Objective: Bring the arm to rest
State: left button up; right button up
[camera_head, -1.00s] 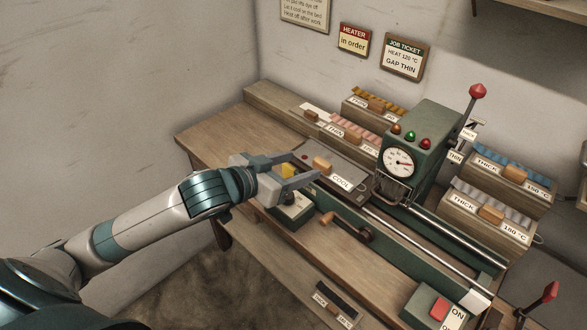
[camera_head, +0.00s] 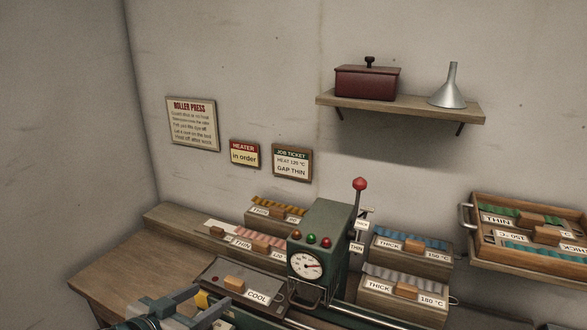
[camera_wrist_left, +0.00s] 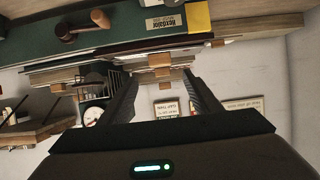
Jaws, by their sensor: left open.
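My left gripper (camera_head: 207,311) shows at the bottom edge of the head view, in front of the COOL plate (camera_head: 247,286). Its jaws are open and empty. In the left wrist view its two dark fingers (camera_wrist_left: 160,97) stand apart with nothing between them. The rest of my left arm is cut off below the head view. My right gripper is in neither view.
The green press (camera_head: 321,240) with its dial and red-knobbed lever stands on the wooden bench (camera_head: 112,274). THIN and THICK die boxes (camera_head: 405,301) flank it. A wall shelf (camera_head: 400,104) holds a dark red box (camera_head: 366,83) and a funnel (camera_head: 447,88). A tray (camera_head: 540,263) is at right.

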pick_arm(q)
jog(key=s+f+n+g+y, duration=0.1)
jog(key=s+f+g+y, duration=0.25)
jog(key=s+f, duration=1.05)
jog(key=s+f+g, duration=0.6)
jog(key=s+f, duration=0.7)
jog(key=s, duration=0.3)
notch_tip(320, 180, down, 24)
jog(key=s+p, duration=0.1)
jog(key=p, duration=0.3)
jog(key=s+a+f+g+p, duration=0.1)
jog(key=s+f+p, duration=0.1)
jog(key=s+f, duration=0.4)
jog(key=s+a+f+g+p, duration=0.1)
jog(key=s+f+p, duration=0.1)
jog(key=s+f, duration=0.5)
jog(key=s+y, duration=0.1)
jog(key=s, duration=0.3)
jog(key=shift+s+a, duration=0.4)
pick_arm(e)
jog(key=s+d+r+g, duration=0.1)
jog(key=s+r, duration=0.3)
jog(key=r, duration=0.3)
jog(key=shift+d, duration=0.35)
